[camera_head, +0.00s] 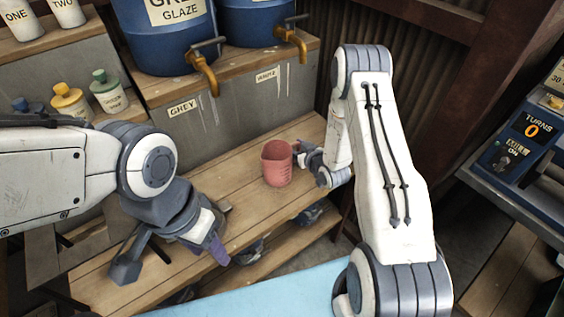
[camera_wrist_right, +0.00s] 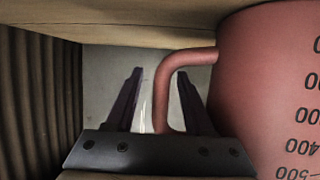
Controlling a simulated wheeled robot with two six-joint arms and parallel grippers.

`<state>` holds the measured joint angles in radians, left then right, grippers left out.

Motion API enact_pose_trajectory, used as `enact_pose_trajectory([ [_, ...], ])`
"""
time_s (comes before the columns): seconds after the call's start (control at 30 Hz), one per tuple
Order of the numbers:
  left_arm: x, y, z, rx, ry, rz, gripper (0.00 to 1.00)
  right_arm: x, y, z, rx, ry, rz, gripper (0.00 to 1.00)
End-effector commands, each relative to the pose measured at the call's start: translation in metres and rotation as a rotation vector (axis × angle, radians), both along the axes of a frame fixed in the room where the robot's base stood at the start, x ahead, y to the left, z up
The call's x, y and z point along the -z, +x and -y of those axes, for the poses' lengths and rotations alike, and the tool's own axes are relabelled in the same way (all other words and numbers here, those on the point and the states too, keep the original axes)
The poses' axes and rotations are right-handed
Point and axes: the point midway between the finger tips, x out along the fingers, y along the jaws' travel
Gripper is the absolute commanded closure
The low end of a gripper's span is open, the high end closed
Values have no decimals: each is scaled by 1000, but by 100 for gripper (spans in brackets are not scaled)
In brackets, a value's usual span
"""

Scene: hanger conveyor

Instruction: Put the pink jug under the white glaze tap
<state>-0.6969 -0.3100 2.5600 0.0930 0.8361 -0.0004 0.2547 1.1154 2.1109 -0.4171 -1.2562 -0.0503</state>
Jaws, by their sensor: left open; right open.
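The pink jug (camera_head: 277,165) stands upright on the wooden bench (camera_head: 225,178), below the white glaze tap (camera_head: 292,38); I cannot tell whether it is exactly under the spout. My right gripper (camera_head: 303,152) is at the jug's right side. In the right wrist view, the jug (camera_wrist_right: 268,80) fills the right, and its handle (camera_wrist_right: 163,85) lies between the open fingers of my right gripper (camera_wrist_right: 160,72), with no clear grip on it. My left gripper (camera_head: 172,260) is open and empty over the bench's left front part.
The grey glaze tap (camera_head: 203,72) is to the left on its blue barrel (camera_head: 175,40). Yellow-capped (camera_head: 70,103) and green-capped (camera_head: 108,92) bottles stand at the left. A panel reading TURNS 0 (camera_head: 530,128) is at the right. The bench is clear left of the jug.

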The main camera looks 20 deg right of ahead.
Motion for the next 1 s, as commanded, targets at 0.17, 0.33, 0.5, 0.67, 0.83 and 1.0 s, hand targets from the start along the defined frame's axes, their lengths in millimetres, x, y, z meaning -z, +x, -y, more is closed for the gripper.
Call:
enact_pose_trajectory([
  [0.17, 0, 0, 0, 0, 0, 0, 50, 0, 0, 0, 0, 0, -1, 70],
  [0.33, 0, 0, 0, 0, 0, 0, 50, 0, -1, 0, 0, 0, -1, 100],
  [0.5, 0, 0, 0, 0, 0, 0, 50, 0, -1, 0, 0, 0, -1, 100],
  [0.67, 0, 0, 0, 0, 0, 0, 50, 0, -1, 0, 0, 0, 0, 100],
  [0.83, 0, 0, 0, 0, 0, 0, 50, 0, -1, 0, 0, 0, 0, 100],
  [1.0, 0, 0, 0, 0, 0, 0, 50, 0, -1, 0, 0, 0, 0, 100],
])
